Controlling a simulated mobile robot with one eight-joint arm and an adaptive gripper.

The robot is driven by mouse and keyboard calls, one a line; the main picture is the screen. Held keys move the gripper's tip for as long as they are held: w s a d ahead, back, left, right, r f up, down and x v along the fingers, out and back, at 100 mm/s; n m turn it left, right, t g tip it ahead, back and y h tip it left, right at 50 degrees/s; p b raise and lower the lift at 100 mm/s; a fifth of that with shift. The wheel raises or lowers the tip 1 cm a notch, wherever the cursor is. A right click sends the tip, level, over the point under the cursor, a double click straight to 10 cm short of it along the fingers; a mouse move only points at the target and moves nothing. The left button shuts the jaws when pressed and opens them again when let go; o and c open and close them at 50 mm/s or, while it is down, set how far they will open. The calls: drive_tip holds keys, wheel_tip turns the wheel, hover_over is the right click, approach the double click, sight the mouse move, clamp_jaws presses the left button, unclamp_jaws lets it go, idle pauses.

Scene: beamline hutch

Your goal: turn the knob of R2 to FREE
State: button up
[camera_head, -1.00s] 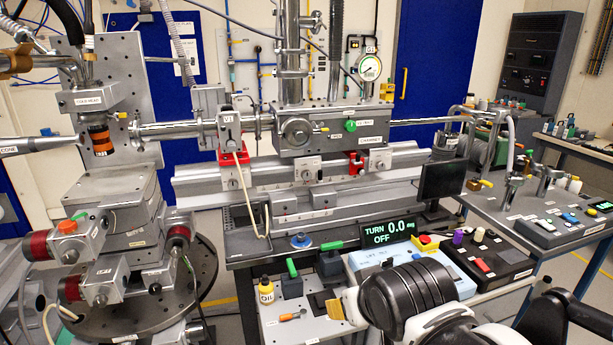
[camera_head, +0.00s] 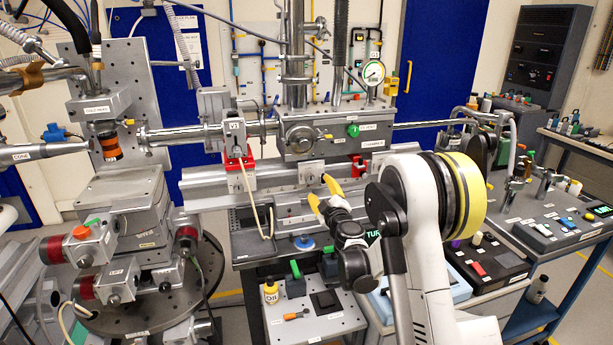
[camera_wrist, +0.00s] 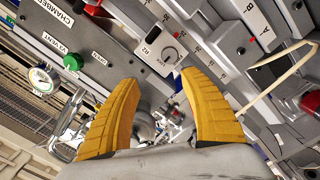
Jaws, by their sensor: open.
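In the wrist view the R2 block (camera_wrist: 158,40) is a light grey plate labelled R2 with a round dark-rimmed knob (camera_wrist: 169,56) on its face. Small marks stand around the knob; I cannot read its setting. In the head view my gripper (camera_head: 323,192) is in front of the rail, just below a grey block (camera_head: 311,171) that appears to be R2. Its label is unreadable there. No contact with the knob is visible.
The chamber (camera_head: 315,136) with a green vent knob (camera_head: 353,130) stands above the rail. A red-based mount (camera_head: 238,165) with a hanging pale cable is to the left. Below is a shelf (camera_head: 290,331) with small tools; my arm hides part of the bench.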

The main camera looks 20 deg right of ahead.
sight(310, 179)
drive_tip(key=shift+n+y, duration=0.3)
drive_tip(key=shift+n, duration=0.1)
drive_tip(key=w+b, duration=0.1)
drive_tip(key=w, duration=0.2)
drive_tip(key=w+f, duration=0.1)
drive_tip(key=w, duration=0.3)
drive_tip(key=w+f+b, duration=0.1)
drive_tip(key=w, duration=0.3)
drive_tip(key=shift+w+a+f+b, duration=0.1)
drive_tip(key=shift+w+a+b, duration=0.1)
drive_tip(key=shift+a+b, duration=0.1)
clamp_jaws()
